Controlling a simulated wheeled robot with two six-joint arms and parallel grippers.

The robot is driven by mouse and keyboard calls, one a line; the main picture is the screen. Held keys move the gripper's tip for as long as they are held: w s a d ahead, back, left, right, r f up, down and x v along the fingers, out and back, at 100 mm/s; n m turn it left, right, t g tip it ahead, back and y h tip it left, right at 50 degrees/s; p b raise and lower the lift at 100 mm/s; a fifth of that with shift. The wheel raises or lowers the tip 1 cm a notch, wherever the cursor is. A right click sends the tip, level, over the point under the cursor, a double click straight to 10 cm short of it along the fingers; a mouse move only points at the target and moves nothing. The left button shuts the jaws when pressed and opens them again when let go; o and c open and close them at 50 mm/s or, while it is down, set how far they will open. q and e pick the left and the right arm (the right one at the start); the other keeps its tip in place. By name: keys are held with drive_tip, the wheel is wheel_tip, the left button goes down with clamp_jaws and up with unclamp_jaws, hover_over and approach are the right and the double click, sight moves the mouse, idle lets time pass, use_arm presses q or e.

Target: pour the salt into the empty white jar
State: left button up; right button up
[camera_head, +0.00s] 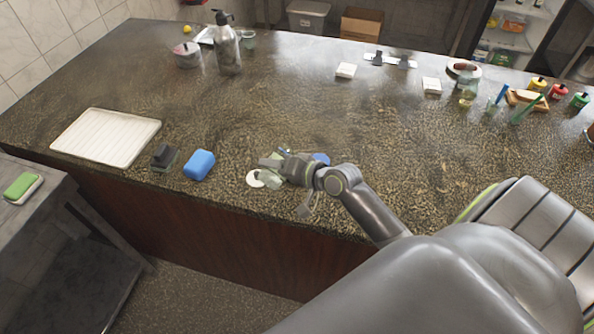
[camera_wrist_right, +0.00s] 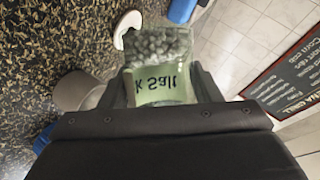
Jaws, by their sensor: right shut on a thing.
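The salt jar (camera_wrist_right: 160,75) is clear glass with a "Salt" label and grey-white grains gathered at its end away from my wrist. My right gripper (camera_head: 276,165) is shut on it at the counter's front edge; the jar's pale body (camera_head: 271,178) shows below the fingers. I cannot tell its exact tilt. A whitish cup-like thing (camera_wrist_right: 76,91), perhaps the white jar, stands beside the fingers in the right wrist view, partly hidden; its inside is not visible. A white round piece (camera_head: 255,180) lies left of the gripper and also shows in the wrist view (camera_wrist_right: 127,28). My left gripper is not in view.
A blue sponge (camera_head: 199,165), a dark block (camera_head: 164,157) and a white tray (camera_head: 106,137) lie to the left. A blue item (camera_head: 321,158) is just behind my right gripper. Bottles and small jars stand far back. The counter's middle is clear.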

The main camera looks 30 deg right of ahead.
drive_tip(key=shift+f+m+b, duration=0.2)
drive_tip(key=shift+m+b, duration=0.1)
drive_tip(key=shift+b, duration=0.15)
wheel_tip(320, 180, down, 2)
drive_tip(key=m+y+b, duration=0.1)
drive_tip(key=b, duration=0.3)
drive_tip(key=shift+f+y, duration=0.15)
drive_tip(key=shift+y, duration=0.15)
drive_tip(key=shift+r+m+p, duration=0.3)
drive_tip(key=shift+r+p, duration=0.05)
drive_tip(key=shift+r, duration=0.3)
drive_tip(key=shift+w+d+r+m+y, duration=0.1)
drive_tip(key=shift+d+r+m+y, duration=0.1)
drive_tip(key=shift+r+m+y, duration=0.55)
drive_tip(key=shift+d+f+m+t+y+b, duration=0.15)
drive_tip(key=shift+f+m+t+y+b, duration=0.25)
drive_tip(key=shift+m+b, duration=0.55)
